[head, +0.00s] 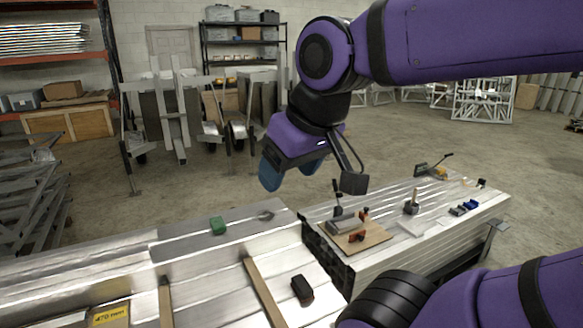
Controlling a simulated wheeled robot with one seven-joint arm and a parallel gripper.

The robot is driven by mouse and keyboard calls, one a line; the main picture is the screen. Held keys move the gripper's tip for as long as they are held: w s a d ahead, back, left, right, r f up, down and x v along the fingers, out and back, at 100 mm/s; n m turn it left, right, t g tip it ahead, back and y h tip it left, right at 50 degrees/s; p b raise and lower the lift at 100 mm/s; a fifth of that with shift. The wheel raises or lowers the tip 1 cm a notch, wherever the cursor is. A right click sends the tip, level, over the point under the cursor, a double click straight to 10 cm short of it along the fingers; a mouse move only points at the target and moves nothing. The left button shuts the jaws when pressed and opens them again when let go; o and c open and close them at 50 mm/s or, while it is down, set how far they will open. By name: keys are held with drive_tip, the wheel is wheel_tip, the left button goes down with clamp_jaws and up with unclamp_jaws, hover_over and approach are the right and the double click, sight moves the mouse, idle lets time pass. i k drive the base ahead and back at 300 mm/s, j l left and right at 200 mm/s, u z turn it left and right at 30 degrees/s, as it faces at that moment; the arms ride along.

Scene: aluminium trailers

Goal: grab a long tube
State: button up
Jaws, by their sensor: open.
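No single separate long tube can be told for certain. Long silvery lengths (45,38) lie stacked on the orange rack at the upper left, far from my gripper. The near silvery bench top (120,252) has long ribbed metal lengths, but I cannot tell whether they are loose tubes. My gripper (290,176) hangs above the far edge of the benches, pointing down. Its blue fingers are apart, with nothing seen between them. The lower arm link and a dark bracket hide part of the view beside it.
The right bench (455,228) carries a wooden board (365,243) and small tools. Trailer frames (178,115) stand behind; open floor lies between.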

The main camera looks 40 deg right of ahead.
sight(38, 279)
drive_tip(key=i+j+z, duration=0.35)
drive_tip(key=j, duration=2.1)
drive_tip(key=j+z, duration=0.35)
drive_tip(key=j, duration=2.05)
drive_tip(key=j+z, duration=0.3)
drive_tip(key=j, duration=0.7)
drive_tip(key=j+z, duration=0.8)
drive_tip(key=j, duration=0.3)
drive_tip(key=j+z, duration=0.65)
drive_tip(key=j, duration=0.2)
drive_tip(key=k+j+z, duration=0.15)
drive_tip(key=j, duration=0.25)
drive_tip(key=k+j+z, duration=0.2)
drive_tip(key=j, duration=0.15)
drive_tip(key=j+z, duration=0.2)
drive_tip(key=j, duration=0.2)
drive_tip(key=i+j+z, duration=0.1)
drive_tip(key=j, duration=0.45)
drive_tip(key=j+z, duration=0.15)
drive_tip(key=j, duration=0.35)
drive_tip(key=i, duration=0.05)
